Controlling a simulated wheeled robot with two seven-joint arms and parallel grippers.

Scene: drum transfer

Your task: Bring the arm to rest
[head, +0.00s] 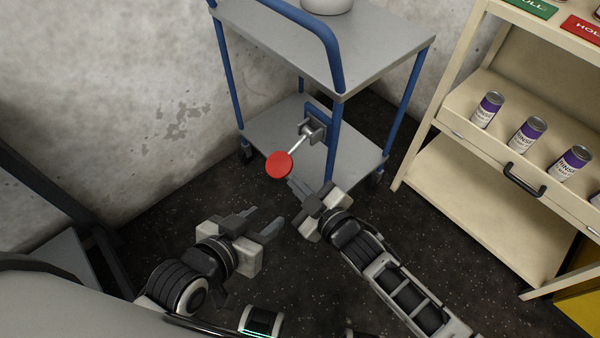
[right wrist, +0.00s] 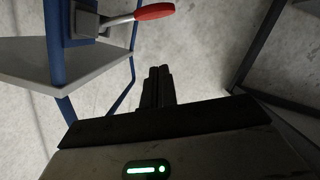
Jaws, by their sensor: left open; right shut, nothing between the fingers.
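My right gripper (head: 295,186) is shut and empty, in the air in front of the trolley. Its closed fingers also show in the right wrist view (right wrist: 159,72). My left gripper (head: 279,222) is open and empty, lower and to the left of the right one.
The blue-framed grey trolley (head: 377,60) carries the lever on a bracket (head: 314,128). A cream shelf unit (head: 480,190) with several purple-labelled cans (head: 527,135) stands at right. A concrete wall (head: 110,90) is behind. The dark floor (head: 180,222) is open between.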

